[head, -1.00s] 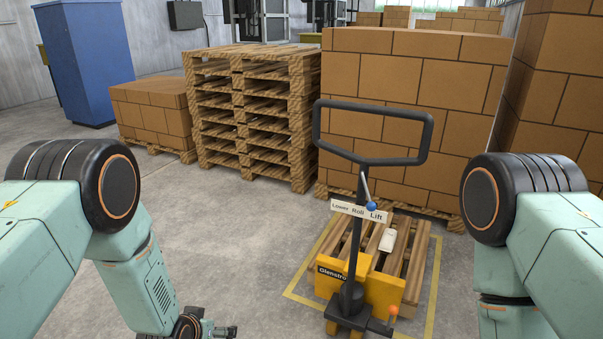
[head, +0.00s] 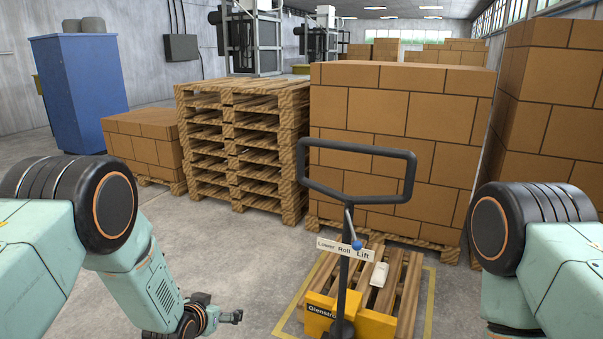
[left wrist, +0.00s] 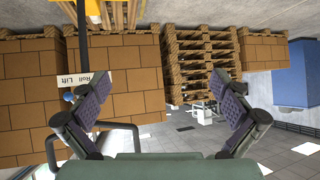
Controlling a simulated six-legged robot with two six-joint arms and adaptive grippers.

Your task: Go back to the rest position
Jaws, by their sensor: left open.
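My left gripper (head: 232,317) is low in the head view, to the left of the pallet jack, with nothing seen in it. In the left wrist view its two padded fingers (left wrist: 166,112) stand wide apart and empty. My right arm enters at the right edge of the head view, but its gripper is out of the picture. The yellow pallet jack (head: 375,325) has a black loop handle (head: 358,148) and a label reading Lower, Roll, Lift. Its handle also shows upside down in the left wrist view (left wrist: 82,30).
A wooden pallet (head: 411,290) with a small white item (head: 379,274) lies behind the jack within yellow floor lines. Stacked pallets (head: 240,150), a carton stack (head: 400,120) and a blue cabinet (head: 75,95) stand beyond. Grey floor at left is clear.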

